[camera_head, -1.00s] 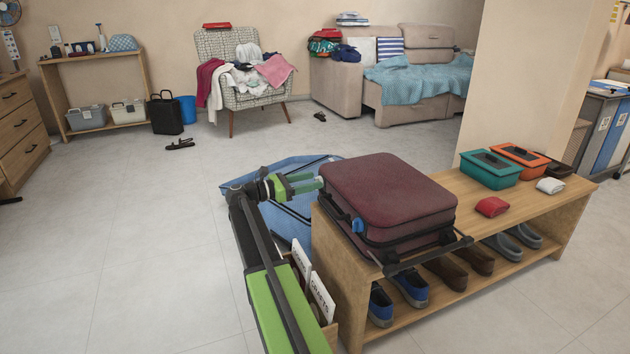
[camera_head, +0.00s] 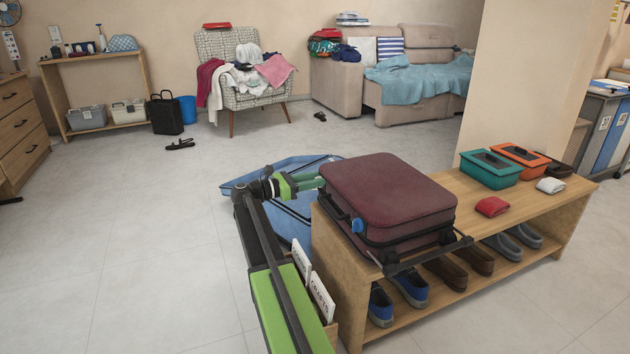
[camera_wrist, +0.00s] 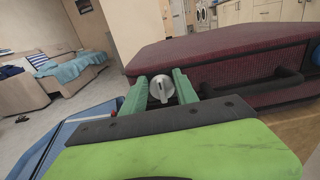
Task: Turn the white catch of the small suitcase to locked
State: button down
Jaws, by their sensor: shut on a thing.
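The small maroon suitcase (camera_head: 390,195) lies flat on the wooden bench, and its side shows in the wrist view (camera_wrist: 225,62). The white catch (camera_wrist: 161,88), a round pale knob with a raised bar, shows between my green fingers in the wrist view. The bar looks close to upright there. My gripper (camera_head: 314,184) is at the suitcase's left end, shut on the white catch (camera_wrist: 160,86). The catch is hidden in the head view. A blue catch (camera_head: 357,226) sits on the suitcase's near side, by the dark handle.
The wooden bench (camera_head: 335,240) carries a teal box (camera_head: 490,172), an orange box (camera_head: 520,156), and red and white pouches. Shoes stand on its lower shelf.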

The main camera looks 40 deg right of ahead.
jog(key=shift+s+a+f, duration=0.1)
jog(key=shift+s+a, duration=0.05)
jog(key=shift+a, duration=0.3)
jog(key=shift+m, duration=0.3)
jog(key=shift+m, duration=0.4)
jog(key=shift+s+a+f+m+b, duration=0.1)
jog(key=shift+s+f+m+b, duration=0.1)
jog(key=shift+m, duration=2.55)
jog(key=shift+s+f+m+b, duration=0.15)
jog(key=shift+f+m+b, duration=0.1)
jog(key=shift+m, duration=2.55)
jog(key=shift+s+a+f+m+b, duration=0.1)
jog(key=shift+s+f+m+b, duration=0.1)
jog(key=shift+m, duration=2.55)
jog(key=shift+w+d, duration=0.1)
jog(key=shift+r, duration=0.1)
